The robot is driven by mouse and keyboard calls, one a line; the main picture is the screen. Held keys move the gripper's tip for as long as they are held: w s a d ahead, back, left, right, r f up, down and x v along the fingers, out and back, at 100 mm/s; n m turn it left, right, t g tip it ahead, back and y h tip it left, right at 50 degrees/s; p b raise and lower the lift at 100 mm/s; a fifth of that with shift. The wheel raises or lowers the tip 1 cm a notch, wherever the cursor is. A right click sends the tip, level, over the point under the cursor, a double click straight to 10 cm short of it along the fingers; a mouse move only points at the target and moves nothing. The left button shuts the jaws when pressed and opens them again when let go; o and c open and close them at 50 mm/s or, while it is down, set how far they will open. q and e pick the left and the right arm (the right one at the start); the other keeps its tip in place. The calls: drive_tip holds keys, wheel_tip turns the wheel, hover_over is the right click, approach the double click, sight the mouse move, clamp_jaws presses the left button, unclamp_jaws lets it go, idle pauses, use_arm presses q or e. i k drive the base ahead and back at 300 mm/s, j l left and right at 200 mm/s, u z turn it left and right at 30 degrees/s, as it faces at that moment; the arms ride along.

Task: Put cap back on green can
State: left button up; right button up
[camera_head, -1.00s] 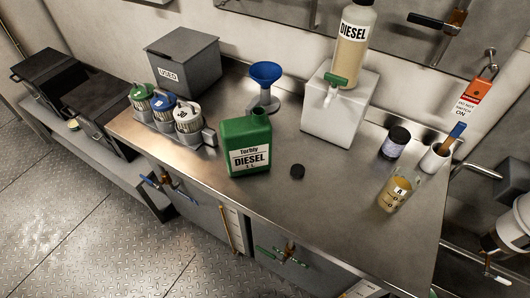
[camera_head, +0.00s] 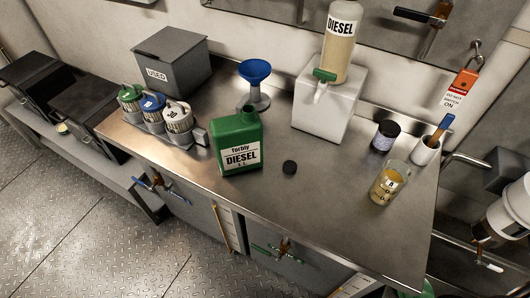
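The green can (camera_head: 238,143), labelled Torbly DIESEL, stands upright near the middle of the steel counter. Its neck at the top looks uncapped. A small black cap (camera_head: 289,167) lies on the counter just to the right of the can, apart from it. Neither of my grippers shows in the head view.
A blue funnel (camera_head: 255,80) stands behind the can, and a white block with a diesel bottle (camera_head: 341,40) stands behind the cap. Lidded jars (camera_head: 152,106) are at left. A glass beaker (camera_head: 389,183) and dark jar (camera_head: 385,135) are at right. The counter's front is clear.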

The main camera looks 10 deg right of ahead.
sight(237, 138)
drive_tip(key=j+z, duration=0.25)
drive_tip(key=z, duration=0.2)
drive_tip(key=j+z, duration=0.25)
drive_tip(key=z, duration=0.15)
drive_tip(key=j+z, duration=0.1)
drive_tip(key=j, duration=0.4)
drive_tip(key=k+j+z, duration=0.1)
drive_tip(key=j, duration=0.4)
drive_tip(key=j+z, duration=0.1)
drive_tip(key=j, duration=0.35)
drive_tip(key=k+j+z, duration=0.1)
drive_tip(key=j, duration=0.4)
drive_tip(key=k+j+z, duration=0.1)
drive_tip(key=j, duration=0.35)
drive_tip(key=k, duration=0.05)
